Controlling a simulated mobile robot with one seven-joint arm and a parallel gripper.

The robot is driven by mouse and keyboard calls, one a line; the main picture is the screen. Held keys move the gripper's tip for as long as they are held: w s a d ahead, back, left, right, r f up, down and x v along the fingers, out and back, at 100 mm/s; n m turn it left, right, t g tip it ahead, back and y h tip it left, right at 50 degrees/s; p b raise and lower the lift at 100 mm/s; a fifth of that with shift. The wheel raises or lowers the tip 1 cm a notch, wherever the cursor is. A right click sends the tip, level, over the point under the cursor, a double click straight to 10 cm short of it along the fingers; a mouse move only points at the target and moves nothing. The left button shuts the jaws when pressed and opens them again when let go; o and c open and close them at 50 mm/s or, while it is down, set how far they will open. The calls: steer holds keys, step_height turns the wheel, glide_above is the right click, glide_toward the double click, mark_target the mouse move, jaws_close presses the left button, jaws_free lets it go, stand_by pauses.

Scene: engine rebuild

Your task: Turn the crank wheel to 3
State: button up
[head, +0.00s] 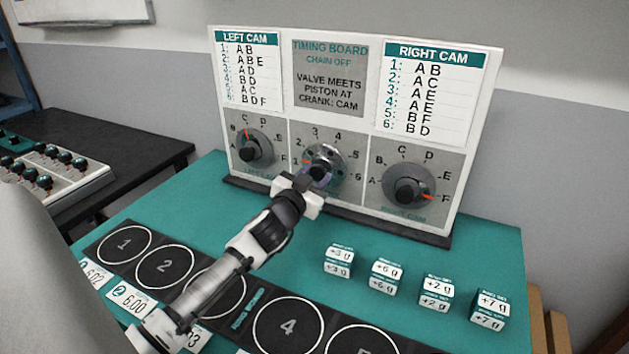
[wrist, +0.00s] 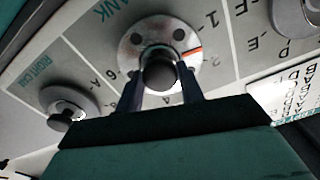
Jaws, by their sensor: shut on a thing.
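The crank wheel (head: 336,158) is the silver middle dial on the upright timing board, with numbers 1 to 6 around it. Its orange mark is at the 1. My gripper (head: 312,181) reaches up to the wheel from the front. In the wrist view my gripper (wrist: 170,80) has its two fingers on either side of the wheel's dark central knob (wrist: 160,70), shut on it. My gripper hides the wheel's lower left part in the head view.
The left cam dial (head: 254,147) has its orange mark between B and C. The right cam dial (head: 408,185) has its mark toward F. Several white weight blocks (head: 383,278) stand on the green table, right of my arm. Numbered circles (head: 288,327) line the front.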

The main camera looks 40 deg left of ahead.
steer(key=m+b, duration=0.2)
steer(key=m, duration=0.4)
steer(key=shift+m, duration=0.3)
steer(key=m+b, duration=0.2)
steer(key=m, duration=0.4)
steer(key=shift+r, duration=0.1)
stand_by(0.3)
steer(key=o, duration=1)
